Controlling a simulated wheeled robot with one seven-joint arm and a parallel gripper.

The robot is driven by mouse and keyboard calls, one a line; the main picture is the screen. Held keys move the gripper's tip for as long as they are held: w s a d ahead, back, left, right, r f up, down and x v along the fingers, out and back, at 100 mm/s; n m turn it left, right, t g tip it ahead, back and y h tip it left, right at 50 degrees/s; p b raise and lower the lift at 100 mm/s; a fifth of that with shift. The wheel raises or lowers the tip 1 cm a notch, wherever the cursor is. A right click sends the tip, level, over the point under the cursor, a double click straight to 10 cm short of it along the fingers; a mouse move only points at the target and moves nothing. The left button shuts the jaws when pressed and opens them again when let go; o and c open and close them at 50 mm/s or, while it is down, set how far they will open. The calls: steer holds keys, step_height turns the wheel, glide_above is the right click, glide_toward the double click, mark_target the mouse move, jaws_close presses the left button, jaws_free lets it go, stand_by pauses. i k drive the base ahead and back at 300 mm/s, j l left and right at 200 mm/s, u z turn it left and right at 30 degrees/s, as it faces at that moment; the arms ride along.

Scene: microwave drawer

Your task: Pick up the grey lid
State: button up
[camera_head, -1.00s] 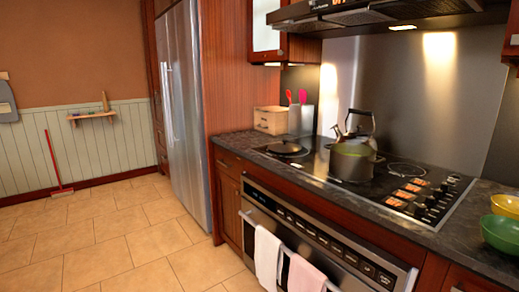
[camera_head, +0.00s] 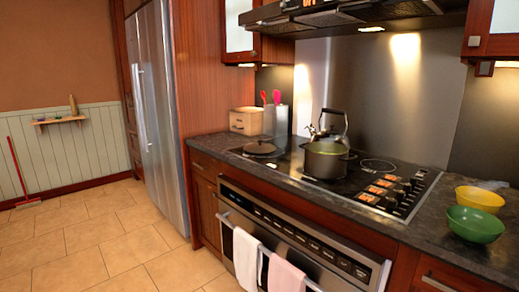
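A round, dark grey lid (camera_head: 259,148) with a small knob on top lies flat at the left end of the black cooktop (camera_head: 372,168). It is to the left of an open grey-green pot (camera_head: 325,160) and in front of a wooden box. My gripper is not in the head view, so its state does not show.
A kettle (camera_head: 333,126) stands behind the pot. A wooden box (camera_head: 244,120) and a utensil holder (camera_head: 276,120) stand behind the lid. Yellow (camera_head: 480,198) and green (camera_head: 474,225) bowls sit on the right counter. Towels hang on the oven handle.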

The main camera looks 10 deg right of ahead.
mark_target(260, 148)
steer(key=i+j+z, duration=0.15)
steer(key=i+j, duration=0.4)
steer(key=i+j+z, duration=0.15)
steer(key=i+j, duration=0.5)
steer(key=i+j+z, duration=0.15)
steer(key=i+j, duration=0.45)
steer(key=j, duration=0.15)
